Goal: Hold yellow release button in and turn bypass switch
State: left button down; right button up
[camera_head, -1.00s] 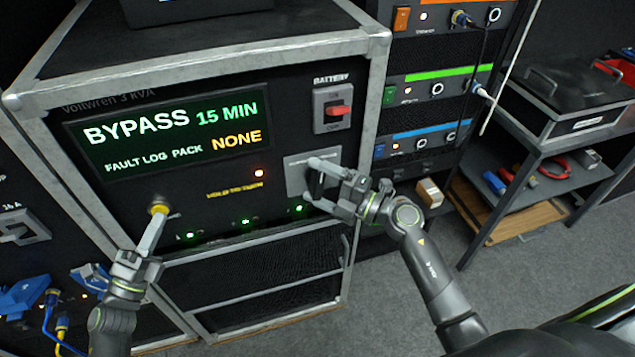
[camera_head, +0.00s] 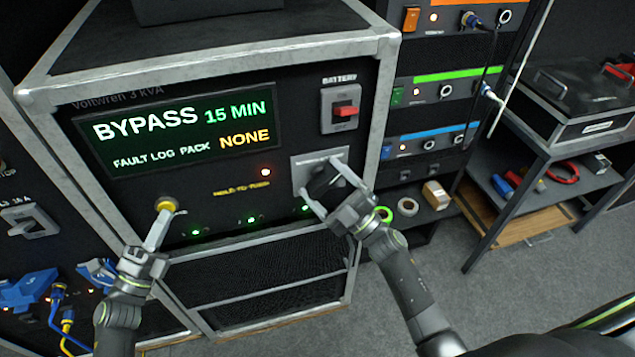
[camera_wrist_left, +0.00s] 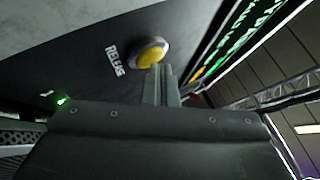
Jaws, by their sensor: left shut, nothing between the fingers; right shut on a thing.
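The yellow release button (camera_head: 166,204) sits at the lower left of the unit's front panel; it also shows in the left wrist view (camera_wrist_left: 151,54) beside the word RELEASE. My left gripper (camera_head: 160,218) is shut and empty, its fingertips at the button and seeming to touch it. How far the button is pressed in cannot be told. The bypass switch (camera_head: 324,181) is a dark knob on a grey plate (camera_head: 301,176) at the panel's right. My right gripper (camera_head: 322,187) is shut on the knob, one finger on each side, tilted, partly hiding it.
The display (camera_head: 180,130) reads BYPASS 15 MIN, FAULT LOG PACK NONE. A red battery switch (camera_head: 346,112) is above the bypass plate. A rack (camera_head: 440,75) and shelf (camera_head: 548,187) stand to the right.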

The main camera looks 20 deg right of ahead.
jog(key=shift+m+t, duration=0.5)
jog(key=shift+m, duration=0.1)
jog(key=o, duration=0.9)
jog(key=v, duration=1.2)
jog(key=shift+s, duration=0.15)
pick_arm(q)
jog(key=shift+s, duration=0.15)
pick_arm(e)
jog(key=shift+r, duration=0.15)
pick_arm(q)
jog(key=shift+s, duration=0.75)
pick_arm(e)
jog(key=shift+r, duration=0.2)
pick_arm(q)
jog(key=shift+s+p, duration=0.85)
jog(key=shift+s, duration=1.65)
pick_arm(e)
jog(key=shift+r, duration=0.6)
